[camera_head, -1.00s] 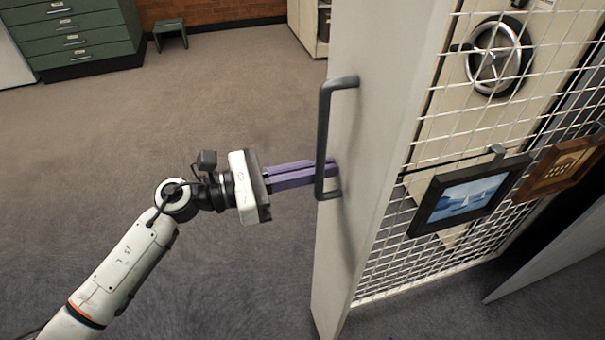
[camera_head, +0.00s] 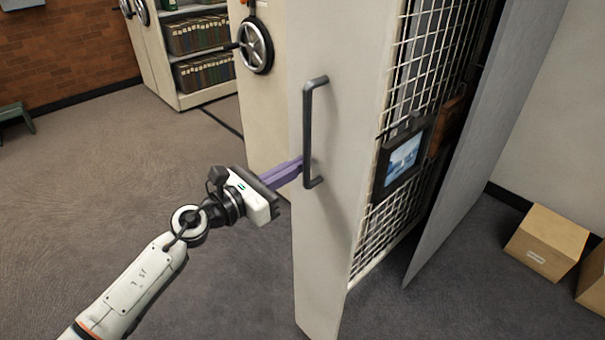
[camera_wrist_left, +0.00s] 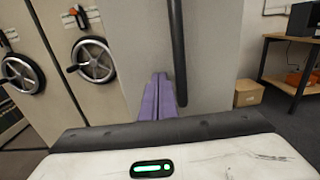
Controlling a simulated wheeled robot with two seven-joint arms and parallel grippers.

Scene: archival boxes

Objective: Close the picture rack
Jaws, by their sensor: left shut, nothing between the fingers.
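The picture rack is a tall pale panel (camera_head: 330,235) with white wire mesh on its right side, pulled out from the shelving. A dark bar handle (camera_head: 309,135) runs up its front face; it also shows in the left wrist view (camera_wrist_left: 178,50). A framed sailboat picture (camera_head: 404,160) hangs on the mesh. My left gripper (camera_head: 300,164) has purple fingers, shut and empty, with their tips at the panel's front beside the lower part of the handle. The fingers also show in the left wrist view (camera_wrist_left: 159,98). I cannot tell for sure whether they touch the panel. My right gripper is not in view.
Cream shelving units with a black handwheel (camera_head: 255,45) stand behind the rack. Another grey panel (camera_head: 490,130) stands to its right. A cardboard box (camera_head: 547,243) sits on the floor at the right. A wooden bench (camera_wrist_left: 292,78) shows in the wrist view.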

